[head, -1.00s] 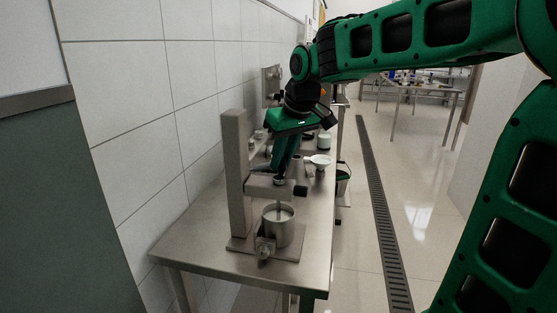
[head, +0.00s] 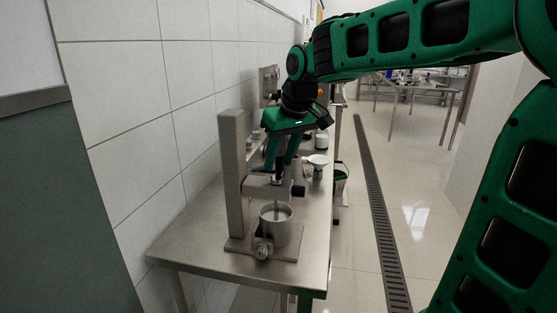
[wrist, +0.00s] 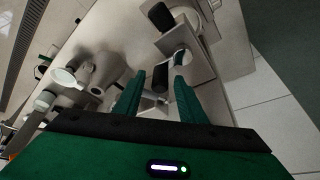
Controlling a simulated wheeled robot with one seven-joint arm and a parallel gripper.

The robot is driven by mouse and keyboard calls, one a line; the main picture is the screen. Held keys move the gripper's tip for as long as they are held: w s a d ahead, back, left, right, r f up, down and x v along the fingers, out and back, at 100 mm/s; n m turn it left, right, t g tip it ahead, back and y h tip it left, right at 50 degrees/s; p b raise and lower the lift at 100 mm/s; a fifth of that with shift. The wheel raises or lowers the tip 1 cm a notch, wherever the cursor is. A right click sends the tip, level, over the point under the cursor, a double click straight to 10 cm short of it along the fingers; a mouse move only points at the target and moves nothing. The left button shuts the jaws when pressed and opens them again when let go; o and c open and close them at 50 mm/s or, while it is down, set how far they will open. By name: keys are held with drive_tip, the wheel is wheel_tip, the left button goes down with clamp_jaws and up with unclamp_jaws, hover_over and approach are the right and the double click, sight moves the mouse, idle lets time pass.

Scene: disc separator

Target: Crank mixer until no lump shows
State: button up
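The mixer stands on a steel table; its grey post (head: 232,170) carries a horizontal head (head: 258,187) with a dark knob (head: 299,191) at the right end. A metal pot (head: 275,230) sits under the head, with a thin shaft reaching into it. I cannot tell from here whether lumps show inside. My gripper (head: 280,164) points down just above the head. Its two green fingers are apart, at either side of a small upright crank part. In the wrist view my gripper (wrist: 157,90) is also open, with metal parts below it; contact is unclear.
The steel table (head: 185,240) has a clear front left corner. A white bowl (head: 318,160) and a white jar (head: 322,141) stand behind the mixer. The tiled wall (head: 120,120) is close on the left. Open floor with a drain (head: 378,220) lies right.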

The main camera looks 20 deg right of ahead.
drive_tip(key=v, duration=1)
drive_tip(key=shift+r, duration=0.25)
drive_tip(key=shift+s+d+f, duration=0.1)
drive_tip(key=shift+s, duration=0.05)
drive_tip(key=s+d+f+m+g, duration=0.2)
drive_tip(key=s+d+f+m, duration=0.2)
drive_tip(key=s+f, duration=0.8)
drive_tip(key=s+d+f+m+g, duration=0.2)
drive_tip(key=s+d+f+m, duration=0.2)
drive_tip(key=s+d+f, duration=0.4)
drive_tip(key=s+f, duration=0.4)
drive_tip(key=s, duration=0.3)
drive_tip(key=shift+s, duration=0.2)
drive_tip(key=shift+w+g, duration=0.15)
drive_tip(key=shift+g, duration=0.15)
drive_tip(key=shift+w+f+h, duration=0.25)
drive_tip(key=shift+w+h, duration=0.05)
drive_tip(key=shift+w, duration=0.2)
